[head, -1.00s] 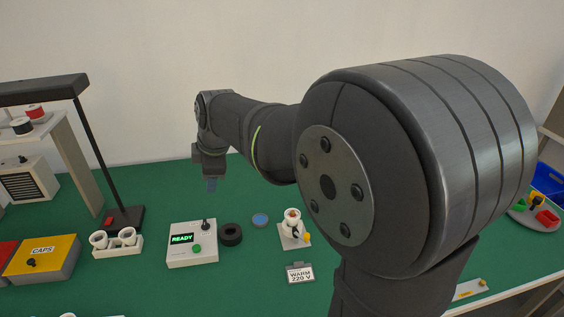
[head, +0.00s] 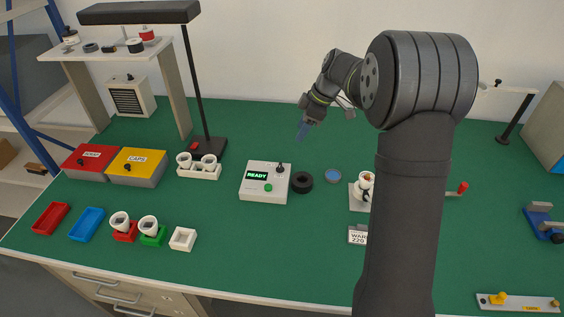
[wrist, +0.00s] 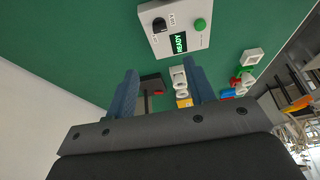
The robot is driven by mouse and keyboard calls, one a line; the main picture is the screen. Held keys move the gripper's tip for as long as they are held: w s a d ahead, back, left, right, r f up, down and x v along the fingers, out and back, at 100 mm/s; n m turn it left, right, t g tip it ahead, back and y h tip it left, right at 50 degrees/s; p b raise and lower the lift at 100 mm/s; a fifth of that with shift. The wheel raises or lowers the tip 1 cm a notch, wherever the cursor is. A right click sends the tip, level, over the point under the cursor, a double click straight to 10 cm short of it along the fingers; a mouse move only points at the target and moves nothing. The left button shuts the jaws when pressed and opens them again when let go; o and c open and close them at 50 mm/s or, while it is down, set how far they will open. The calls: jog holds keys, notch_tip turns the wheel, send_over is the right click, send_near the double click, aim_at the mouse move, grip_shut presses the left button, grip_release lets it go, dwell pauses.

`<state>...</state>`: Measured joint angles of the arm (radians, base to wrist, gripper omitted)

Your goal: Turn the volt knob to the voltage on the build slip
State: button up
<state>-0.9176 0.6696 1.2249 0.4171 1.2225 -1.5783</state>
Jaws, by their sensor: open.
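A white box (head: 255,194) with a lit READY display and a green button stands mid-table. The black knob (head: 283,167) is at its back right corner; in the wrist view the knob (wrist: 158,24) has small printed labels beside it, too small to read surely. The build slip (head: 357,235) stands right of the box, reading WARM and 220, its right end hidden behind my arm. My gripper (head: 304,130) is open and empty, above the table behind the knob and apart from it. Its blue fingers (wrist: 160,85) show spread in the wrist view.
A black ring (head: 302,182) lies close right of the box, with a blue disc (head: 333,176) beyond it. A white socket block (head: 199,170) and a black lamp stand (head: 205,148) are to the left. Green table behind the box is clear.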

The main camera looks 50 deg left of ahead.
aim_at(280, 165)
jog(key=x, duration=1.6)
jog(key=c, duration=1)
